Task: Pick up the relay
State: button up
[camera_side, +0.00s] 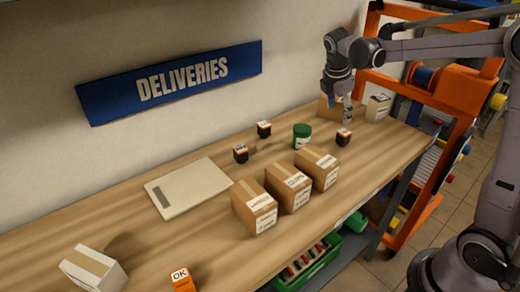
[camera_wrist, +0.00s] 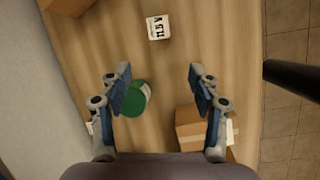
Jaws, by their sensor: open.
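Three small dark blocks with orange parts and white tops stand on the table in the side view: one near my gripper (camera_side: 343,138), one at the back (camera_side: 264,129) and one nearer the tray (camera_side: 240,154). I cannot read which is the relay. In the wrist view, one small block with a white printed top (camera_wrist: 158,28) lies ahead of my fingertips, roughly centred between them. My gripper (camera_wrist: 158,84) is open and empty, with both fingers apart. In the side view my gripper (camera_side: 346,116) hangs above the table's far right part.
A green canister (camera_side: 301,136) stands close by; it also shows beside the left finger (camera_wrist: 136,98). Several cardboard boxes (camera_side: 288,188) stand along the front edge. A flat pale tray (camera_side: 190,188) lies left. An orange OK block (camera_side: 181,281) is nearest the camera.

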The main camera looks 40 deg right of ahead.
aim_at(344, 132)
jog(key=d+f, duration=0.1)
jog(key=f, duration=0.1)
jog(key=w+d+f+n, duration=0.1)
jog(key=d+f, duration=0.1)
jog(key=d+f+n+g, duration=0.1)
jog(key=d+f, duration=0.1)
jog(key=shift+w+f, duration=0.2)
jog(key=shift+f, duration=0.15)
jog(key=shift+s+x, duration=0.2)
jog(key=shift+x, duration=1.15)
jog(key=shift+s+x, duration=0.2)
jog(key=shift+x, duration=1.15)
jog(key=shift+a, duration=0.1)
jog(key=c, duration=1.3)
